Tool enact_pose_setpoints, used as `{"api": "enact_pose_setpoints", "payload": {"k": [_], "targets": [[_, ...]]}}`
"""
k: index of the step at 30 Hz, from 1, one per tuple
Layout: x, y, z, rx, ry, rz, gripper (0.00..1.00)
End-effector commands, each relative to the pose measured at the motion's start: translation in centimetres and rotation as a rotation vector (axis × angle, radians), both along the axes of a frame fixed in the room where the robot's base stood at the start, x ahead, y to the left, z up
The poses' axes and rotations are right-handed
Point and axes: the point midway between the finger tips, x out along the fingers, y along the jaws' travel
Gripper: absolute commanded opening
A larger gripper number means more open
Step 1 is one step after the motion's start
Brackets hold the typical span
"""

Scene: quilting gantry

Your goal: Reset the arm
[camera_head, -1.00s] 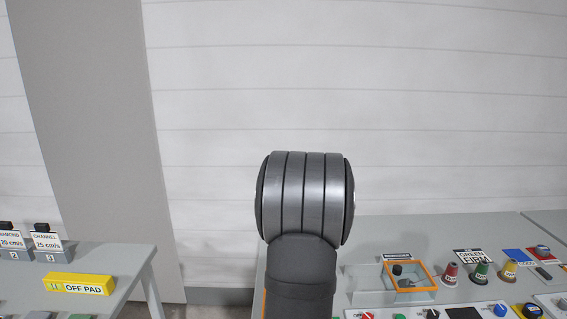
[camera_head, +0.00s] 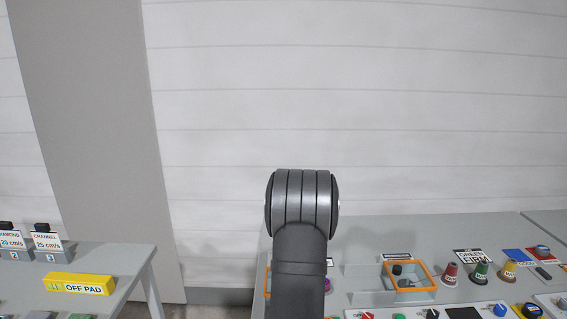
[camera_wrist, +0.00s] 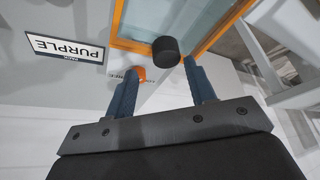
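My gripper (camera_wrist: 160,70) shows in the wrist view with its two dark blue fingers apart, and I see nothing held between them. A black cylinder (camera_wrist: 166,50) lies beyond the fingertips, by the corner of an orange-framed tray (camera_wrist: 128,44). A small orange round thing (camera_wrist: 138,73) shows by the left fingertip; I cannot tell what it is. In the head view my arm rises at the lower middle, and the gripper itself is hidden.
The orange-framed tray (camera_head: 434,287) stands on the right table, with red (camera_head: 450,274), green (camera_head: 481,271) and yellow (camera_head: 509,270) spools to its right. A purple thing (camera_head: 328,285) shows beside my arm. A PURPLE label (camera_wrist: 64,47) shows in the wrist view.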

Motion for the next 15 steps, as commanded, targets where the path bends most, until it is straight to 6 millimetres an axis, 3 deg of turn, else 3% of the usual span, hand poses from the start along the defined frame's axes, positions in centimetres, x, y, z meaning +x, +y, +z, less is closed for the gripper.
{"api": "enact_pose_setpoints", "payload": {"k": [15], "targets": [[-3.2, -2.5, 9.7, 0.001, -0.001, 0.0, 0.5]]}}
